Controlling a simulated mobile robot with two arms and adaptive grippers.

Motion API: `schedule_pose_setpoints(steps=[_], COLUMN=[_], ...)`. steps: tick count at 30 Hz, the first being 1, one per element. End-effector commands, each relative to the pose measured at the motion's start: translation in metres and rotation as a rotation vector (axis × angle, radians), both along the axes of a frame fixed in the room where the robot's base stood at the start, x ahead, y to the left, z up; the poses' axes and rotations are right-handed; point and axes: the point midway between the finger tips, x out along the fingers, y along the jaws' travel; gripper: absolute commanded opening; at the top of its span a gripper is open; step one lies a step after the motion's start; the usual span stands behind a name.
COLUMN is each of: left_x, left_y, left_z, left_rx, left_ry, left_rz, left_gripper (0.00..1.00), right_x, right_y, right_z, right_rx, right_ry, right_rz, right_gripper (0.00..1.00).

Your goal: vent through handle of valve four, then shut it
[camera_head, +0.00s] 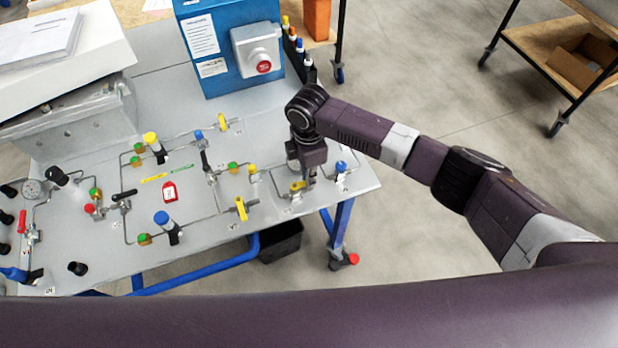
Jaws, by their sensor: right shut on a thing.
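The grey panel table (110,265) carries thin pipes, valves and coloured knobs. My right gripper (308,180) points down at the panel's right end, with its fingers at a valve with a yellow handle (297,186). It is shut on that yellow handle; the fingertips are small and partly hidden by the gripper body. Other yellow valve handles stand at the middle right (241,208) and farther back (223,124). The valve number labels are too small to read, so I cannot tell which is valve four. My left gripper is out of view.
A blue box with a red emergency button (264,67) stands at the back. A blue-capped fitting (341,167) is just right of the gripper. A red tag (170,191) lies on the panel. A wheeled shelf (565,45) stands at upper right; the floor between is clear.

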Motion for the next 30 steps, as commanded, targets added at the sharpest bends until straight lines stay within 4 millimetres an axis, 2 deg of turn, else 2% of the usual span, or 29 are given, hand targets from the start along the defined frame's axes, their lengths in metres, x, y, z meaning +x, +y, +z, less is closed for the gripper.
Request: schedule_pose_setpoints(steps=[18,19,23,30], left_x=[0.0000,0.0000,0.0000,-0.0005], left_y=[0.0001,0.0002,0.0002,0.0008], left_z=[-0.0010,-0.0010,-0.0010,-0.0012], left_rx=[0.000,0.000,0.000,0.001], left_ry=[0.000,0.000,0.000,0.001], left_rz=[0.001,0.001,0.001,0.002], left_gripper=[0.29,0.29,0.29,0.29], right_x=[0.0029,0.0029,0.0025,0.0019], right_y=[0.0014,0.0014,0.0013,0.0010], right_z=[0.0017,0.0018,0.0013,0.0007], right_rx=[0.002,0.002,0.002,0.001], right_ry=[-0.004,-0.004,-0.004,-0.001], right_rz=[0.039,0.039,0.038,0.038], right_gripper=[0.00,0.15,0.29,0.29])
